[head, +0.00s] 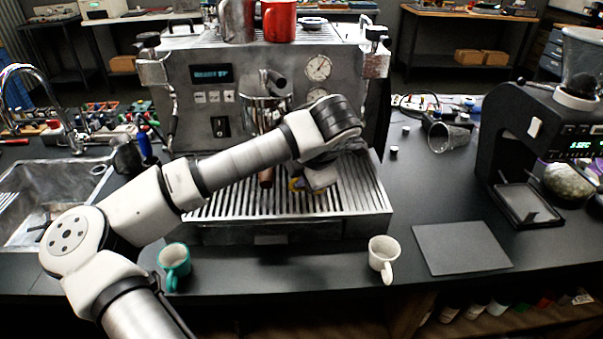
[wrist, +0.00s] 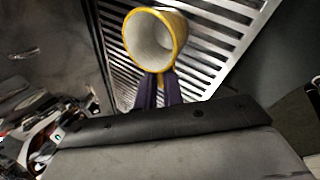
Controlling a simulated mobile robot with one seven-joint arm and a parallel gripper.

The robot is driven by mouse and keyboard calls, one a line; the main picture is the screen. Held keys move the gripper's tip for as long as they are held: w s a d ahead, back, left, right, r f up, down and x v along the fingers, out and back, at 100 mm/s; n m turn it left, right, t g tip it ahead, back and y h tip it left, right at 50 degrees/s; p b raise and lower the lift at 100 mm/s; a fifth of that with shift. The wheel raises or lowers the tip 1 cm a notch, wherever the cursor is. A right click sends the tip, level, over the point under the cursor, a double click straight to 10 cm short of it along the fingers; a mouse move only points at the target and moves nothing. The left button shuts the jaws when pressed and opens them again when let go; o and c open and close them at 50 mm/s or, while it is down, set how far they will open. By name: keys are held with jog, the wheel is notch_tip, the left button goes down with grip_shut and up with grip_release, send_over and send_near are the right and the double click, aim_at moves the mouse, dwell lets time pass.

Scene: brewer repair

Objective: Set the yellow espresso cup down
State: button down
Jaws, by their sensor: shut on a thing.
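The yellow espresso cup (wrist: 178,25) has a yellow outside and a white inside. In the wrist view its open mouth faces the camera, and the slatted drip tray shows behind it. My gripper (wrist: 158,84) is shut on the cup's handle side with two dark fingers. In the head view my gripper (head: 304,188) is over the drip tray (head: 232,206) of the espresso machine (head: 215,80), and only a bit of the yellow cup (head: 295,184) shows beside it. My wrist hides most of the cup there. I cannot tell whether the cup touches the tray.
A teal cup (head: 174,262) and a white cup (head: 381,256) stand on the counter in front of the tray. A grey mat (head: 462,248) lies at right, by the black grinder (head: 530,130). A sink (head: 45,185) is at left. A red mug (head: 279,20) stands on top of the machine.

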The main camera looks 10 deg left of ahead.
jog(key=c, duration=1.5)
grip_release()
